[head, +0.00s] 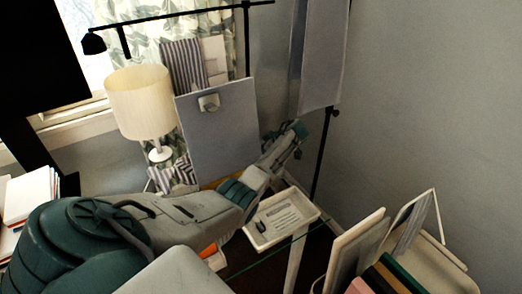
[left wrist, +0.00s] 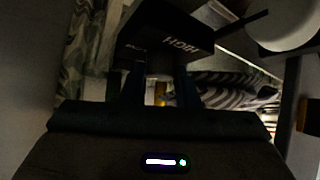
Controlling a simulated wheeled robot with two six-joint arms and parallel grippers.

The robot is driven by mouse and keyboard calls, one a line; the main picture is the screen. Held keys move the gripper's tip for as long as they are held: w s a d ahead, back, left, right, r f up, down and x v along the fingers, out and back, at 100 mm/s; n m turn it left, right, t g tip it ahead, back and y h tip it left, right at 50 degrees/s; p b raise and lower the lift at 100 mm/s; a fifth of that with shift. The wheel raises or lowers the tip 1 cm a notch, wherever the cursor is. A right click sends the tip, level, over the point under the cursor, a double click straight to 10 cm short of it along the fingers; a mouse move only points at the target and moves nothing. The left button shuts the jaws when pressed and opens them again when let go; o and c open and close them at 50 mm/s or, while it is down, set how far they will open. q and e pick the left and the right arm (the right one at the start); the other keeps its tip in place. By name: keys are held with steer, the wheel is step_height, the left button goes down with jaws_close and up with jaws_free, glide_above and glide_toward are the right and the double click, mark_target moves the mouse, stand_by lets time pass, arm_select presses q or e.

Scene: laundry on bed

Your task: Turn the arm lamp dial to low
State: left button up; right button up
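The black arm lamp (head: 95,42) hangs at the upper left of the head view, its arm running right to a black stand. In the left wrist view, a dark block (left wrist: 165,32) lettered "HIGH", upside down, lies just beyond my left gripper (left wrist: 163,75). The two fingers stand apart with background showing between them. Their tips merge with the dark block, so contact is unclear. I cannot make out the dial's pointer or a "low" mark. My right gripper is not in view.
A cream-shaded table lamp (head: 140,103) stands left of the grey panel (head: 218,130). A white tray (head: 262,240) sits below my forearm. Folders (head: 400,272) stand at the lower right. A dark pole (head: 325,155) rises right of the gripper. Striped cloth (left wrist: 235,90) lies beyond the fingers.

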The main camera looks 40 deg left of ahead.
arm_select(q)
steer(key=c, duration=0.4)
steer(key=shift+o, duration=0.2)
steer(key=shift+s+r+m+t+p, duration=0.2)
steer(key=shift+m+t+p, duration=0.4)
steer(key=shift+m+p, duration=0.35)
steer(key=shift+w+f+m+t+p, duration=0.1)
steer(key=shift+f+m+t+p, duration=0.05)
steer(key=shift+m+t+p, duration=0.4)
steer(key=o, duration=1)
steer(key=shift+c, duration=0.2)
